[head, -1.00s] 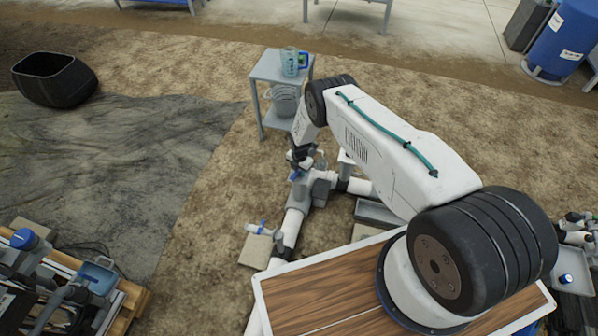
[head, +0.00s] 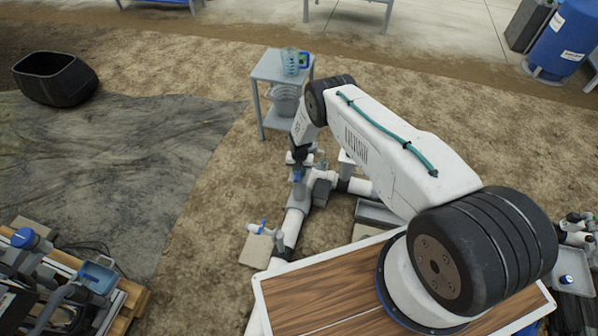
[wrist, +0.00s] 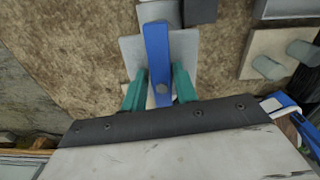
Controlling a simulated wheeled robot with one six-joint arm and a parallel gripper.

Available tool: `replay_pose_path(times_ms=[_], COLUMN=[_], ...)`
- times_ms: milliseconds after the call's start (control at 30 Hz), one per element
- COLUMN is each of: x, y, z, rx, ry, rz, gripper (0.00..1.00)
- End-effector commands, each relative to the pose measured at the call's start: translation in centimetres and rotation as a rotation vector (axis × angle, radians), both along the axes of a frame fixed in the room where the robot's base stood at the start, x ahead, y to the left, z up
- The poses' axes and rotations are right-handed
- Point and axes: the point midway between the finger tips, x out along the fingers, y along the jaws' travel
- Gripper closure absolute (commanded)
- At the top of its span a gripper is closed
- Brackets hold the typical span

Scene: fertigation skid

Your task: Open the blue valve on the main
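The blue valve lever (head: 297,176) is on the white main pipe (head: 295,219), below my wrist in the head view. In the wrist view the lever (wrist: 157,55) is a long blue bar running up the picture, with a small round hole near its close end. My gripper (wrist: 160,75) has its two green fingers on either side of the lever. Narrow gaps show between the fingertips and the bar, so it looks open around the lever. The valve body is partly hidden by my wrist in the head view.
A second blue-handled valve (head: 262,227) stands on a side branch by a flat slab (head: 256,250). A grey stand (head: 270,68) holding a clear jug (head: 291,62) is behind. Grey trays lie right of the pipe. Bare soil is free to the left.

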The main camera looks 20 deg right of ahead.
Motion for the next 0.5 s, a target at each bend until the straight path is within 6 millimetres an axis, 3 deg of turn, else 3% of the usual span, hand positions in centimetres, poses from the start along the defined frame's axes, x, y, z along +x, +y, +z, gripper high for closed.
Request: replay_pose_path(times_ms=[33, 300, 367, 500], x=[-0.8, -0.8, -0.8, -0.5], y=[-0.4, -0.4, -0.4, 0.1], z=[-0.6, -0.4, 0.0, 2.3], rx=[-0.002, -0.002, -0.002, -0.001], ry=[0.014, 0.014, 0.014, 0.009], rz=[-0.003, -0.004, -0.004, 0.001], gripper=[0.58, 0.59, 0.51, 0.51])
